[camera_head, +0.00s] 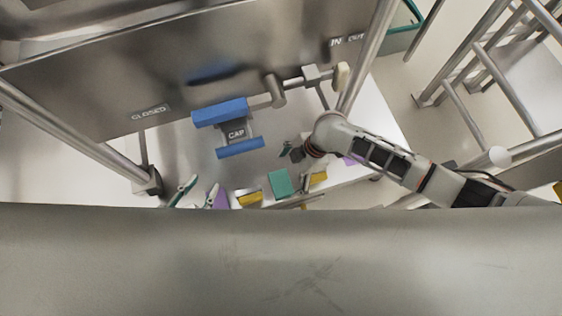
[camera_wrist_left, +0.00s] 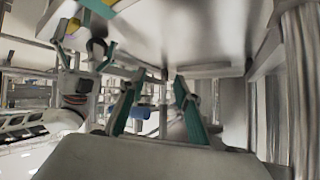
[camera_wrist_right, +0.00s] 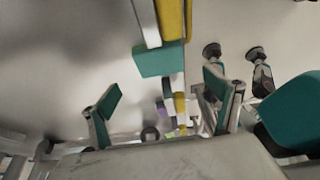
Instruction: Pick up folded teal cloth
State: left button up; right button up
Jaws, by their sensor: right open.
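The folded teal cloth (camera_head: 280,183) looks like a flat teal block among small coloured items on the pale surface. It appears in the right wrist view as a teal block (camera_wrist_right: 160,60) beside a yellow piece, ahead of the fingers. My right gripper (camera_head: 291,150) is just above the cloth in the head view, apart from it. Its fingers (camera_wrist_right: 163,106) are spread with nothing between them. My left gripper (camera_head: 198,191) is to the left of the cloth, partly hidden by the near grey edge. Its teal-padded fingers (camera_wrist_left: 157,104) are apart and empty.
Yellow pieces (camera_head: 250,198) lie on either side of the cloth. A blue part marked CAP (camera_head: 236,132) hangs from the metal panel (camera_head: 120,85). A broad grey edge (camera_head: 280,260) fills the foreground. Metal rails (camera_head: 480,60) stand at right.

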aim_at(281, 183)
jog(key=x, duration=0.2)
jog(key=shift+s+a+f+b, duration=0.1)
jog(key=shift+s+f+b, duration=0.05)
jog(key=shift+f+b, duration=0.25)
jog(key=shift+b+x, duration=0.55)
jog(key=shift+x, duration=0.6)
jog(key=shift+b+x, duration=0.45)
jog(key=shift+x, duration=0.65)
jog(key=shift+w, duration=0.25)
jog(key=shift+r, duration=0.1)
jog(key=c, duration=1.1)
jog(key=shift+c, duration=0.2)
pick_arm(q)
jog(key=shift+w+d+r+h, duration=0.15)
jog(key=shift+d+r, duration=0.05)
jog(key=shift+d, duration=0.35)
jog(key=shift+w+d+r+h, duration=0.1)
jog(key=shift+d+r+h, duration=0.05)
jog(key=shift+d, duration=0.4)
pick_arm(e)
jog(key=shift+r, duration=0.1)
